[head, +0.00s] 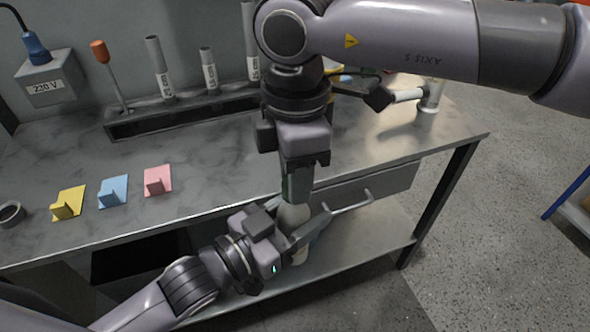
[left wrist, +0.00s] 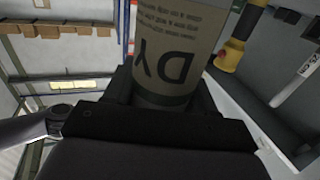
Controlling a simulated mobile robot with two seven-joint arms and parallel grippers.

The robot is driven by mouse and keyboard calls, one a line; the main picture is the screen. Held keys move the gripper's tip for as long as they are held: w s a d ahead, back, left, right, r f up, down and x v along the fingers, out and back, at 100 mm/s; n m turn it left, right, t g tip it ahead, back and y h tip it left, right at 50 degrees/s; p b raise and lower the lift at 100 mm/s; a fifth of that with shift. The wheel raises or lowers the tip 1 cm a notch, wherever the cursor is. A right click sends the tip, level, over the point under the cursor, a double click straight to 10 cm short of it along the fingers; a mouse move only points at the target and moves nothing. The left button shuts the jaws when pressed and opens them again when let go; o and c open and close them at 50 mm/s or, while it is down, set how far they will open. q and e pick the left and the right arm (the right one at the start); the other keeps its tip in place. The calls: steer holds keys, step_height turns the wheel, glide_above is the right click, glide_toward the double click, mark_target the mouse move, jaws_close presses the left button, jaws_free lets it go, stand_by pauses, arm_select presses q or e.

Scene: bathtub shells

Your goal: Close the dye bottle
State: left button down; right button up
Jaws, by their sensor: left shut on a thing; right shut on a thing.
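The dye bottle (head: 293,214) is pale and stands below the bench's front edge in the head view, partly hidden by both grippers. In the left wrist view the bottle (left wrist: 170,62) fills the middle, its dark "DY" lettering upside down. My left gripper (head: 308,238) is shut around the bottle's body from the left. My right gripper (head: 297,188) points down from above, right over the bottle's top. It is shut on what looks to be the cap, which its fingers hide. I cannot tell how the cap sits on the neck.
The grey bench (head: 225,165) is behind the grippers, with a drawer handle (head: 348,203) close to the right of the bottle. Yellow (head: 68,204), blue (head: 113,191) and pink (head: 158,180) pieces lie at the left. A rack (head: 190,116) holds upright tubes at the back.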

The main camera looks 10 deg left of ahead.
steer(key=shift+m, duration=0.9)
steer(key=o, duration=1.1)
steer(key=shift+c, duration=0.2)
step_height(320, 180, up, 12)
